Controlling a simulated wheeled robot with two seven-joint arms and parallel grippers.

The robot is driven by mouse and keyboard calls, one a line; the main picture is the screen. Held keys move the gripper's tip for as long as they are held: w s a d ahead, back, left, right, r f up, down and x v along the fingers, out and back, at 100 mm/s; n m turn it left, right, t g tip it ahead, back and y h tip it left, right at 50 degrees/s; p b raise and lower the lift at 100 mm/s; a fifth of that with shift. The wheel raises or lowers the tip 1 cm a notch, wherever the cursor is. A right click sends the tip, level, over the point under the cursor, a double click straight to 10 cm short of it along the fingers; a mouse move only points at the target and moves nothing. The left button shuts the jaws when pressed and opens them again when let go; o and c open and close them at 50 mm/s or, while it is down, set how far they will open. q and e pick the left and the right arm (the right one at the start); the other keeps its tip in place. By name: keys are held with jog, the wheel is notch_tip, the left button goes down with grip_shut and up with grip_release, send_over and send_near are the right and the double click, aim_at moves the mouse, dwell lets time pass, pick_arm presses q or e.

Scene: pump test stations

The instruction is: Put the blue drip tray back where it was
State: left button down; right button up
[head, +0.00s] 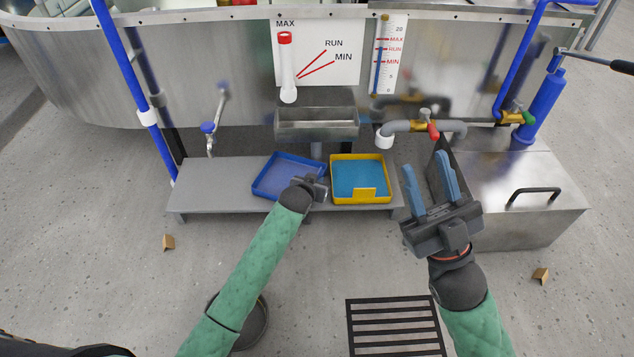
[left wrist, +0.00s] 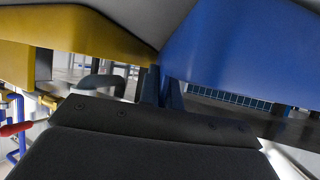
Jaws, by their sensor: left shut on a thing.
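The blue drip tray (head: 272,189) is at the grey bench, left of the yellow tray, and turned a little relative to it. It fills the upper right of the left wrist view (left wrist: 250,50). My left gripper (head: 318,186) is shut on the blue tray's right side, close to the yellow tray; its fingertips (left wrist: 165,85) are partly hidden. I cannot tell whether the blue tray rests fully on the bench. My right gripper (head: 430,182) is open and empty, in front of the bench's right end.
The yellow tray (head: 360,200) with a blue inside stands on the grey bench (head: 215,190), close beside the blue tray. A metal trough (head: 316,124) and a pipe with a red-handled valve (head: 405,127) are above. A steel box (head: 530,205) stands right. The bench's left part is clear.

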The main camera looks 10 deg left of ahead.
pick_arm(q)
jog(key=c, duration=1.6)
grip_release()
jog(key=shift+f, duration=0.1)
